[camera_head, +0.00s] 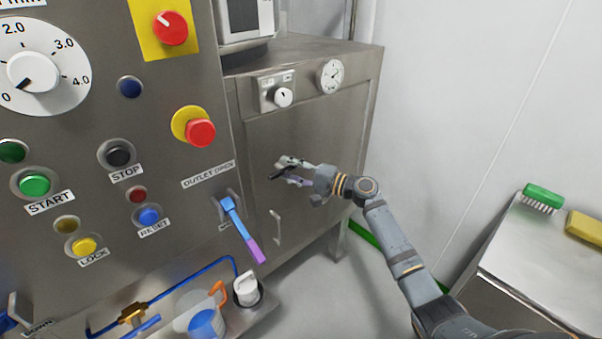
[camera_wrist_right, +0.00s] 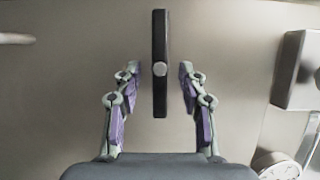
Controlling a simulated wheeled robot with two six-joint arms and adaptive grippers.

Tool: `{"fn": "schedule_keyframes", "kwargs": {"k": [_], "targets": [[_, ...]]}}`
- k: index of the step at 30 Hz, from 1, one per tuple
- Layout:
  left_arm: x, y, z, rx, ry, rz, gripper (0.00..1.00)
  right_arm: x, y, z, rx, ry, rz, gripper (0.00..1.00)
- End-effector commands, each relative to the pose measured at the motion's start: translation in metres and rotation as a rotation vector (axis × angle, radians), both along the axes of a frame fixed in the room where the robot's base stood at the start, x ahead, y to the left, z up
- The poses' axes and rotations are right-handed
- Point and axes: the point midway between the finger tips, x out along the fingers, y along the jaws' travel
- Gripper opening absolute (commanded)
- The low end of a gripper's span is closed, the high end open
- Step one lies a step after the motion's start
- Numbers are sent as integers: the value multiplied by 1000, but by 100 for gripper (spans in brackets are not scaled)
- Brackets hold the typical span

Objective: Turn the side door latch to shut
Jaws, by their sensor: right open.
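The side door latch is a black bar with a silver round centre (camera_wrist_right: 160,100). In the head view the latch (camera_head: 279,175) is a dark slanted piece on the steel side door (camera_head: 330,130), partly hidden by my right gripper (camera_head: 292,172). In the right wrist view my right gripper (camera_wrist_right: 160,72) is open, one finger on each side of the latch bar. A gap shows between each fingertip and the bar. Whether the fingertips reach the bar's depth is hard to tell. My left gripper is in neither view.
A door handle (camera_head: 276,226) sits below the latch. A knob box (camera_head: 279,94) and a gauge (camera_head: 331,76) are above it. A blue lever with a purple end (camera_head: 243,232) juts from the front panel at left. A steel table (camera_head: 545,250) stands at right.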

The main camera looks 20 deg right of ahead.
Motion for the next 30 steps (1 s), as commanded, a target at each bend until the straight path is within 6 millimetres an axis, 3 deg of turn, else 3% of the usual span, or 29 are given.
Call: {"fn": "schedule_keyframes", "kwargs": {"k": [9,13,19,30], "targets": [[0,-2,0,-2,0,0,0,-56,-52,-3,-10,6,0,42],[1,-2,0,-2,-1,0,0,-73,-66,-3,-7,5,0,42],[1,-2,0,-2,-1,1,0,-82,-75,-1,-2,2,1,42],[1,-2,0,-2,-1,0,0,-82,-75,-1,-1,1,0,42]]}}
